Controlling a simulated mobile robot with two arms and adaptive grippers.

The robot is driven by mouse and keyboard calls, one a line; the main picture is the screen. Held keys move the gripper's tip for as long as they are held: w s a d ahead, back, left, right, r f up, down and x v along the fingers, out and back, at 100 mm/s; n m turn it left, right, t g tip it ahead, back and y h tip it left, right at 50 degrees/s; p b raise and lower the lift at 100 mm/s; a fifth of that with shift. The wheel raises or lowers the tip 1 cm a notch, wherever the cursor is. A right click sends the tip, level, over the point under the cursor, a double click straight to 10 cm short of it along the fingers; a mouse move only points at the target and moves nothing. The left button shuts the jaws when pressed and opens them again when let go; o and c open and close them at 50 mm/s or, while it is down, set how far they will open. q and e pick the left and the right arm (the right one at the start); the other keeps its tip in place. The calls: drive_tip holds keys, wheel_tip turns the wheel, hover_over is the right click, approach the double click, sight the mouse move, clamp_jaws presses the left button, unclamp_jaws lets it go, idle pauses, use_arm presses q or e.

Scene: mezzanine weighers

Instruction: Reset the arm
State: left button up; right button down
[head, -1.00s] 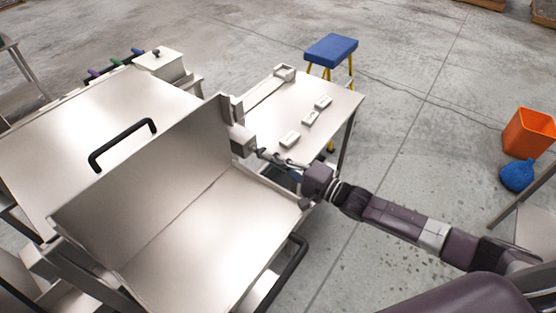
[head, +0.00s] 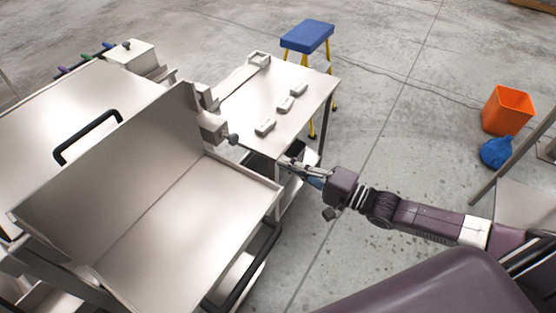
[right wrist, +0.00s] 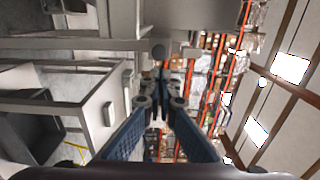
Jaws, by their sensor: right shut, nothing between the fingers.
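My right arm (head: 430,217) reaches in from the right in the head view. My right gripper (head: 288,164) is at its end, near the front corner of the small steel table, and holds nothing. In the right wrist view its blue-padded fingers (right wrist: 160,112) meet at the tips. A dark round knob (head: 233,139) on a grey block is just up and left of the gripper, apart from it in the head view. My left gripper is not in view.
The steel table (head: 245,119) bears several small pale blocks (head: 265,127). An open metal bin (head: 180,215) with a black handle (head: 245,270) is at left. A blue stool (head: 307,36), an orange bin (head: 508,109) and a blue bag (head: 497,151) stand on open floor.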

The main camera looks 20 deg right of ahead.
idle(0.4)
drive_tip(key=d+f+n+g+h, duration=0.1)
drive_tip(key=d+f+n+h, duration=0.2)
drive_tip(key=f, duration=0.7)
drive_tip(key=d+f+h, duration=0.3)
drive_tip(key=d+f, duration=0.1)
drive_tip(key=f, duration=0.5)
drive_tip(key=s+d+f+n+g+h, duration=0.2)
drive_tip(key=s+f, duration=0.3)
drive_tip(key=f, duration=0.3)
drive_tip(key=s+d+f+n+g+h, duration=0.15)
drive_tip(key=s+f, duration=0.25)
drive_tip(key=f, duration=0.5)
drive_tip(key=s+a+f+n+g+h, duration=0.1)
drive_tip(key=s+f+n+g, duration=0.25)
drive_tip(key=s+f, duration=1)
drive_tip(key=s+a+f+n+g, duration=0.1)
drive_tip(key=s+a+f+g, duration=0.1)
drive_tip(key=s, duration=0.8)
drive_tip(key=s+a+f+n+g, duration=0.2)
drive_tip(key=s+a+g, duration=0.1)
drive_tip(key=s, duration=0.8)
drive_tip(key=shift+a+f, duration=0.3)
drive_tip(key=shift+a, duration=0.5)
